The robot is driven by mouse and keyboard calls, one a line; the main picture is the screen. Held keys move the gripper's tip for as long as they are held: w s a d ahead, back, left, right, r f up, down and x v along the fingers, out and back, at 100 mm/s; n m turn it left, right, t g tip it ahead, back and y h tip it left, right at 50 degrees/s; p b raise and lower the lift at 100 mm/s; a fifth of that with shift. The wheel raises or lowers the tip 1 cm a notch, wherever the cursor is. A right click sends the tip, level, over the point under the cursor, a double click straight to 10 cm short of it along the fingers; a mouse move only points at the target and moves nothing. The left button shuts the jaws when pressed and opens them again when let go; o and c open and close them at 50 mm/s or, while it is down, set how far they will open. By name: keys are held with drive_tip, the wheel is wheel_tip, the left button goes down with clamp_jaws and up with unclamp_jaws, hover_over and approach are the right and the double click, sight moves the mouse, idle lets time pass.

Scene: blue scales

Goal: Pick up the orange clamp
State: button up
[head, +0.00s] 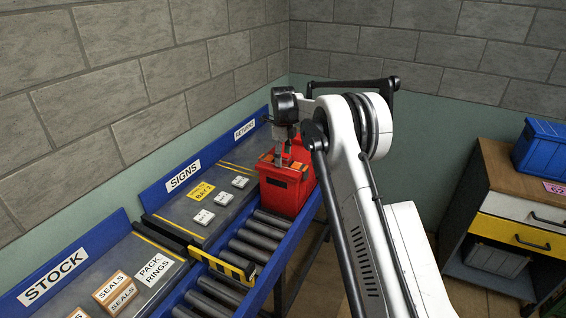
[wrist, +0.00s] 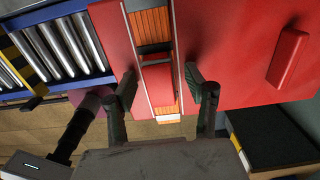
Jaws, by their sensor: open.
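A red box (head: 287,192) stands on the roller conveyor, with small orange parts (head: 267,157) near its top. My gripper (head: 282,152) points down over the box top. In the wrist view my gripper (wrist: 161,82) is open, its dark fingers apart on either side of a narrow strip on the red surface (wrist: 230,50). Orange ribbed pieces (wrist: 151,27) show in this strip, with a red block (wrist: 158,84) between them. I cannot tell which orange part is the clamp, or whether the fingers touch anything.
At right stands a drawer cabinet (head: 512,230) with a blue bin (head: 543,147) on top.

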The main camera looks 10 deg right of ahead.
drive_tip(key=shift+c, duration=0.3)
clamp_jaws()
drive_tip(key=shift+r, duration=0.1)
